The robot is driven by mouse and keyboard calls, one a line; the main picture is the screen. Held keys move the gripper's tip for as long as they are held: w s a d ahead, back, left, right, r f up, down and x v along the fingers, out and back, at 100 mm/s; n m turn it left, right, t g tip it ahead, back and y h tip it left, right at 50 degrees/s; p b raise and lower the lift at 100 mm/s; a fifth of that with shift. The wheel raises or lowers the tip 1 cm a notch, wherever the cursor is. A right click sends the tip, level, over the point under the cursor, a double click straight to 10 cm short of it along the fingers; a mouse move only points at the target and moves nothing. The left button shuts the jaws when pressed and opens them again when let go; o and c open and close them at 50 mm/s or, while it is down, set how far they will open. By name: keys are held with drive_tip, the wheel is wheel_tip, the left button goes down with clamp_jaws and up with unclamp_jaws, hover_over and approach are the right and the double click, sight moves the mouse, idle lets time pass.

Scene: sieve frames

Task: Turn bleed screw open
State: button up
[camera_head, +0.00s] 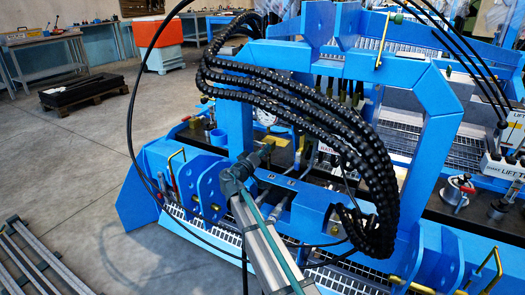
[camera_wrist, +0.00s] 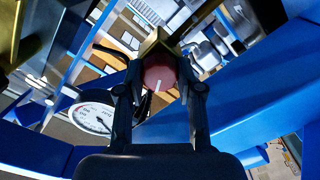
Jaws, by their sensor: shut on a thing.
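In the wrist view, a round red screw head (camera_wrist: 160,74) with a white line across it sits at a brass-coloured block (camera_wrist: 152,48). I take it to be the bleed screw. My gripper (camera_wrist: 162,92) has one finger on each side of the red head and is shut on it. The white line stands nearly upright, leaning slightly right at its top. In the head view, my gripper (camera_head: 266,150) reaches into the blue frame (camera_head: 238,115); its fingertips are small there, and I cannot make out the screw.
A white dial gauge (camera_wrist: 95,117) is left of my gripper. A blue beam (camera_wrist: 265,100) passes close on the right. Thick black hoses (camera_head: 290,100) arch above my gripper in the head view. Open floor (camera_head: 90,160) lies at the left.

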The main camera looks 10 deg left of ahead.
drive_tip(key=n+p, duration=0.7)
drive_tip(key=n, duration=0.5)
drive_tip(key=shift+f, duration=0.1)
idle(0.4)
drive_tip(key=o, duration=1.2)
drive_tip(key=shift+c, duration=0.2)
drive_tip(key=v, duration=1.2)
